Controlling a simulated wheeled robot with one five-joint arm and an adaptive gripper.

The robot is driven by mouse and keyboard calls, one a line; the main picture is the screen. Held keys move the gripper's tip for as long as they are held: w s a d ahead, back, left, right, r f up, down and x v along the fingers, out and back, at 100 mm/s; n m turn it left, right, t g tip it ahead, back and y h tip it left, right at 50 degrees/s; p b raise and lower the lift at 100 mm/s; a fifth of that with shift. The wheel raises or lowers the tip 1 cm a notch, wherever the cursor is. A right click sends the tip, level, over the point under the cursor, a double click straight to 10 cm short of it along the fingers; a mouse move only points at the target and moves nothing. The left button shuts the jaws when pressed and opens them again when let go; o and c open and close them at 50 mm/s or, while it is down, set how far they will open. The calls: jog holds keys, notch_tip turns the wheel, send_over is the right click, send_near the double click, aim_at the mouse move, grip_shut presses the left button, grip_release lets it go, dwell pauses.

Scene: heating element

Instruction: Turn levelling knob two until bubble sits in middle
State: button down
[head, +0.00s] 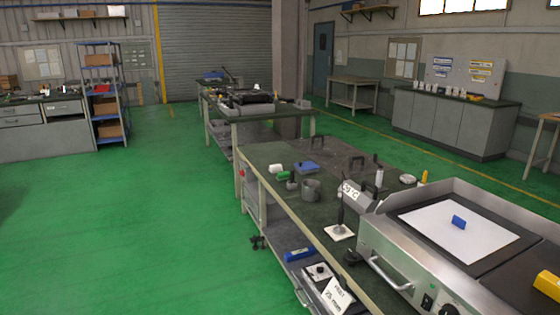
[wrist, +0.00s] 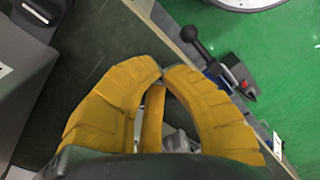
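My gripper (wrist: 163,70) fills the middle of the wrist view. Its yellow fingers meet at the tips, with nothing visible between the tips. A steel griddle unit (head: 450,190) stands on the right of the bench in the head view, with black knobs (head: 427,302) on its front panel. I cannot tell which knob is levelling knob two. A small blue block (head: 459,221), possibly a level, sits on the white sheet (head: 440,235) on the griddle. No bubble can be made out. A black ball-ended lever (wrist: 192,37) shows beyond the fingertips in the wrist view.
A blue item (head: 299,254) lies on the lower shelf. The green floor (head: 120,220) is clear on the left.

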notch_tip(320, 180, up, 6)
jog(key=p, duration=0.3)
jog(key=shift+d+f, duration=0.1)
jog(key=shift+f, duration=0.1)
jog(key=shift+w+a+f+m+b, duration=0.1)
jog(key=shift+a+f+m+b, duration=0.15)
jog(key=shift+f+m+b, duration=0.95)
jog(key=shift+a+f+m+b, duration=0.25)
jog(key=shift+f+m+b, duration=0.6)
jog(key=shift+b, duration=0.6)
jog(key=shift+w+a+f+m+b, duration=0.1)
jog(key=shift+a+f+m+b, duration=0.15)
jog(key=shift+f+m+b, duration=0.95)
jog(key=shift+w+d+r, duration=0.25)
jog(key=shift+w+d, duration=0.15)
jog(key=shift+d, duration=0.05)
jog(key=shift+d, duration=0.1)
jog(key=shift+s, duration=0.2)
